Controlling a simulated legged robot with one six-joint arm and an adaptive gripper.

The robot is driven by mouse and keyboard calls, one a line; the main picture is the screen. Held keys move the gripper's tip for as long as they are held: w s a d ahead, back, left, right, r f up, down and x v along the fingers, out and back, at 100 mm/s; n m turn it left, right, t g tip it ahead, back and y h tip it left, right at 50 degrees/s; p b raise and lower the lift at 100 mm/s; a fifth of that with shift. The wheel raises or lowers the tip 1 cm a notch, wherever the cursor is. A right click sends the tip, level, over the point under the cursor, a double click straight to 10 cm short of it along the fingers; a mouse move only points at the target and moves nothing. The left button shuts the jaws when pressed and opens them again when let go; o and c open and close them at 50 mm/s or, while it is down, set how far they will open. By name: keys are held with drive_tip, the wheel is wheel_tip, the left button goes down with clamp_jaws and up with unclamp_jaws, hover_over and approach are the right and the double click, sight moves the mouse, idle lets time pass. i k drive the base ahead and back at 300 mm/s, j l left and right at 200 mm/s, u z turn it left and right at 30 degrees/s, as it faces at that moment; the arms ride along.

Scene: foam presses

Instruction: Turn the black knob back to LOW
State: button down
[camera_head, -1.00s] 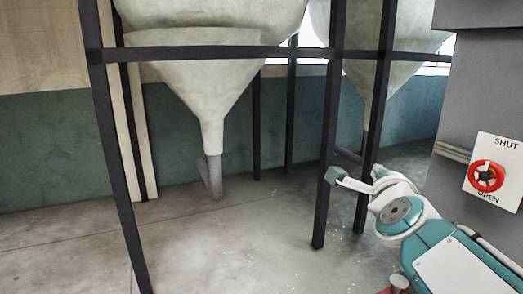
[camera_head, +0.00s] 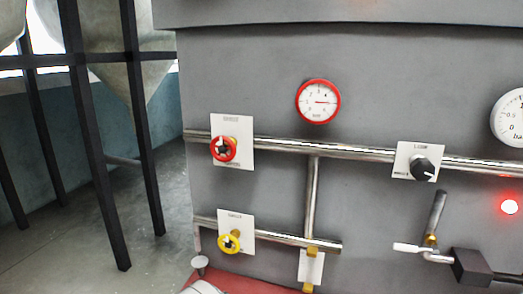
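The black knob (camera_head: 424,168) sits on a white label plate (camera_head: 415,161) on the right part of the grey press panel. A white pointer mark on the knob points to the lower right. The plate has small lettering at its top and lower left, too small to read surely. My gripper is out of view. A curved white piece at the bottom edge is perhaps part of my arm.
A red-rimmed gauge (camera_head: 318,101), a red valve wheel (camera_head: 224,149) and a yellow valve wheel (camera_head: 229,242) are on the panel. Pipes (camera_head: 370,153) cross it. A lever handle (camera_head: 437,217) stands below the knob; a red lamp (camera_head: 509,207) glows right of it.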

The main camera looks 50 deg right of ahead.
sight(422, 169)
drive_tip(key=z, duration=0.9)
drive_tip(key=l+z, duration=0.1)
drive_tip(key=z, duration=1.2)
drive_tip(key=i+z, duration=0.1)
drive_tip(key=z, duration=0.35)
drive_tip(key=k+z, duration=0.15)
drive_tip(key=k, duration=0.25)
drive_tip(key=l+u, duration=0.05)
